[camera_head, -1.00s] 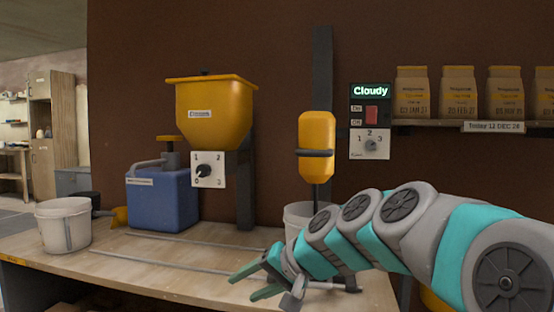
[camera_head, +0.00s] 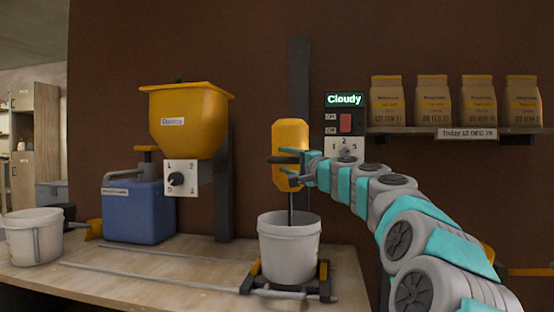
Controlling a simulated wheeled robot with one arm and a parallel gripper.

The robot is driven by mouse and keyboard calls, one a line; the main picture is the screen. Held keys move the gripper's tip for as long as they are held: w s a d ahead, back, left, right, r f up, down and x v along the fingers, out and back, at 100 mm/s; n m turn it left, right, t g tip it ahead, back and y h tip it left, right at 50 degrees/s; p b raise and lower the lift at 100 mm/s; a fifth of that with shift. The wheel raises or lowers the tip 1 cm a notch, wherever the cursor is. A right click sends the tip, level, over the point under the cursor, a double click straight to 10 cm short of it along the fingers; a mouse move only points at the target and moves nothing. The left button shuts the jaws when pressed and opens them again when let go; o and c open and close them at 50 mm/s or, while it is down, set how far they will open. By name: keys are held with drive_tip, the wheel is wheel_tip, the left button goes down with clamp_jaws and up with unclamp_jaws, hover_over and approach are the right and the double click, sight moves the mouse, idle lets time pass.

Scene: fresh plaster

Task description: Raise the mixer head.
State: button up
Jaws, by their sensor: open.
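The yellow mixer head (camera_head: 289,136) hangs on a dark upright post (camera_head: 299,75) against the brown wall. Its thin shaft (camera_head: 291,207) reaches down into the white bucket (camera_head: 289,250) below. A dark handle bar (camera_head: 285,160) crosses the head's lower part. My gripper (camera_head: 300,170) is open at the head's right side, by the right end of this bar. I cannot tell whether the fingers touch the bar or head. The shaft's lower end is hidden inside the bucket.
A yellow hopper (camera_head: 186,120) with a dial and a blue canister (camera_head: 137,212) stand left. Another white bucket (camera_head: 33,238) sits at the bench's left. A dark carriage (camera_head: 324,282) holds the middle bucket.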

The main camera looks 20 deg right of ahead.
drive_tip(key=shift+x, duration=1.95)
drive_tip(key=shift+c, duration=0.2)
clamp_jaws()
drive_tip(key=shift+s+r, duration=0.1)
drive_tip(key=shift+r, duration=0.05)
